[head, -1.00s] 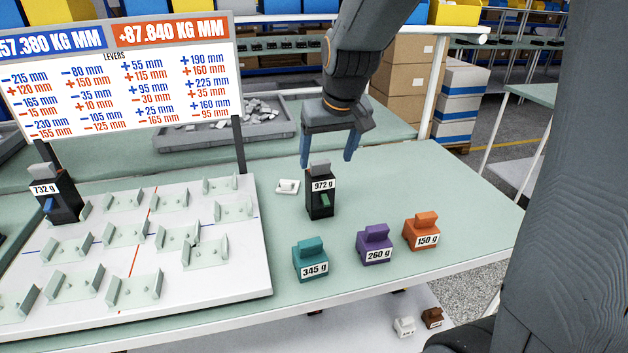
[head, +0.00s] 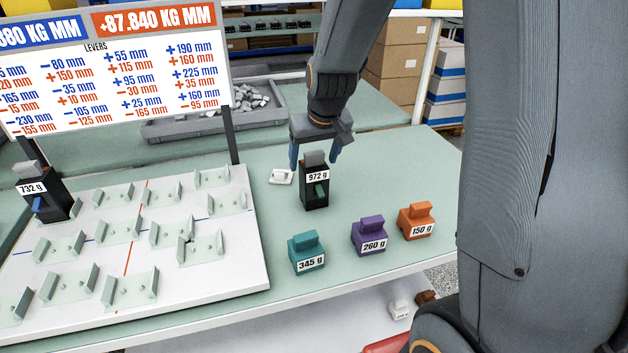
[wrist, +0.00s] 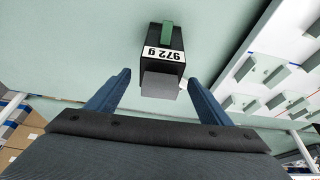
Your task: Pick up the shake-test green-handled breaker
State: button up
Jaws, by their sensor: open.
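The green-handled breaker (head: 315,186) stands upright on the pale green table. It is black with a grey top block, a green lever and a 972 g label. In the wrist view the breaker (wrist: 162,58) lies ahead of the fingers, with its grey top nearest, near the gap between the fingertips. My gripper (head: 315,163) is open, with its blue fingers pointing down over the breaker's top, one on each side of it in the picture. In the wrist view my gripper (wrist: 158,80) is empty. I cannot tell whether a finger touches the breaker.
A small white piece (head: 281,177) lies left of the breaker. Teal (head: 307,252), purple (head: 370,235) and orange (head: 415,220) weights stand in front and to the right. A white board (head: 215,278) with clear holders and a blue-handled breaker (head: 42,192) are at left.

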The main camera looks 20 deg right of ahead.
jog(key=shift+w+f, duration=0.1)
jog(key=shift+f, duration=0.25)
grip_shut()
jog(key=shift+w+r, duration=0.1)
